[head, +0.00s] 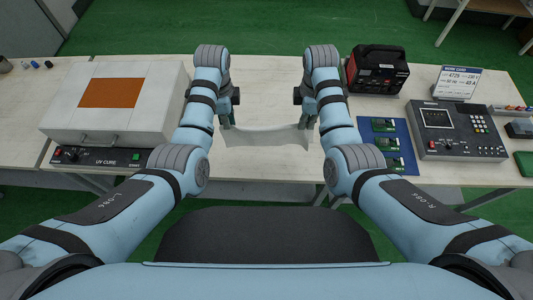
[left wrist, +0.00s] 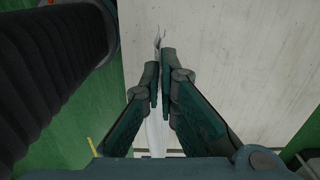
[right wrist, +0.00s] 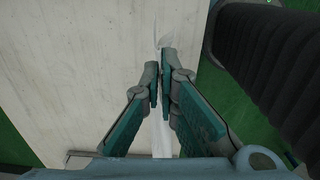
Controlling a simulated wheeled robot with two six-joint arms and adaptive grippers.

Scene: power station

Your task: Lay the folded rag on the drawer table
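A whitish rag (head: 265,136) hangs stretched between my two grippers, sagging in the middle, over or against the front edge of the pale wooden table (head: 265,80). Whether it touches the tabletop I cannot tell. My left gripper (head: 229,122) is shut on its left end; a thin strip of the rag (left wrist: 155,133) shows between the fingers in the left wrist view. My right gripper (head: 304,118) is shut on its right end; the rag (right wrist: 162,136) also shows between those fingers. No drawer is visible, so I cannot tell which table has one.
A white UV cure box (head: 148,105) with an orange window stands left. On the right are a black-and-red device (head: 377,69), a blue mat (head: 398,155) with green boards, a grey meter (head: 456,133) and a sign (head: 457,82). The table's middle is clear behind the grippers.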

